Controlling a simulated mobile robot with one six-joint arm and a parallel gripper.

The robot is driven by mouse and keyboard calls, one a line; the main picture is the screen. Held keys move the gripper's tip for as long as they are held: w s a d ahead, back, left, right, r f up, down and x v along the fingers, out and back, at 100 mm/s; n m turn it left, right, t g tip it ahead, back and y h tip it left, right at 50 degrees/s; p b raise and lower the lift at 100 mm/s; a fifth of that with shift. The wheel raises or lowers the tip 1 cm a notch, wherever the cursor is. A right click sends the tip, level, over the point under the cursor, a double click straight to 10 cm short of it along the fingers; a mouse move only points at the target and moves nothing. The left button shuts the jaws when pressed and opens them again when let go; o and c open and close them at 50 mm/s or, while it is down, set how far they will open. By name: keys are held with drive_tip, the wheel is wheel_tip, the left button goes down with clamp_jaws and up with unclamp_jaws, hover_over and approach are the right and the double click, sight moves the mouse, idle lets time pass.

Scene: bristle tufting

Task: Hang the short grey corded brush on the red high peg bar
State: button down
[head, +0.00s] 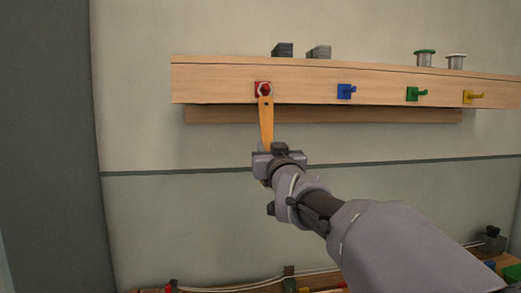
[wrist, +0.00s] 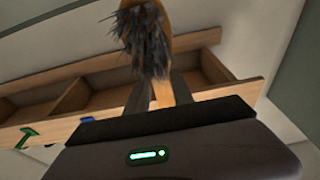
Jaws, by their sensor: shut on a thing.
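My gripper (head: 267,152) is shut on the short grey corded brush, holding it roughly upright in front of the wall. Its orange wooden handle (head: 266,122) rises from the jaws to the red peg (head: 264,89) on the high peg bar (head: 220,82). Something pale shows around the red peg at the handle's top; I cannot tell whether the cord is over the peg. In the wrist view the grey bristles (wrist: 145,38) show above the jaws (wrist: 160,93).
Blue (head: 346,91), green (head: 415,94) and yellow (head: 473,97) pegs lie to the right along the bar. Two dark blocks (head: 283,50) and two spools (head: 424,58) stand on top. A bench with coloured items (head: 290,284) is below. The wall left of the bar is clear.

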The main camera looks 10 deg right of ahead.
drive_tip(key=c, duration=1)
unclamp_jaws()
drive_tip(key=shift+s+f+b, duration=0.15)
drive_tip(key=shift+s+b, duration=0.45)
drive_tip(key=shift+s+f+b, duration=0.15)
drive_tip(key=shift+s+b, duration=0.4)
drive_tip(key=shift+b, duration=0.05)
drive_tip(key=shift+s+f+b, duration=0.2)
drive_tip(key=shift+s+b, duration=0.7)
drive_tip(key=shift+s, duration=0.3)
drive_tip(key=shift+s+f+b, duration=0.15)
drive_tip(key=shift+s+b, duration=0.75)
drive_tip(key=shift+s, duration=0.25)
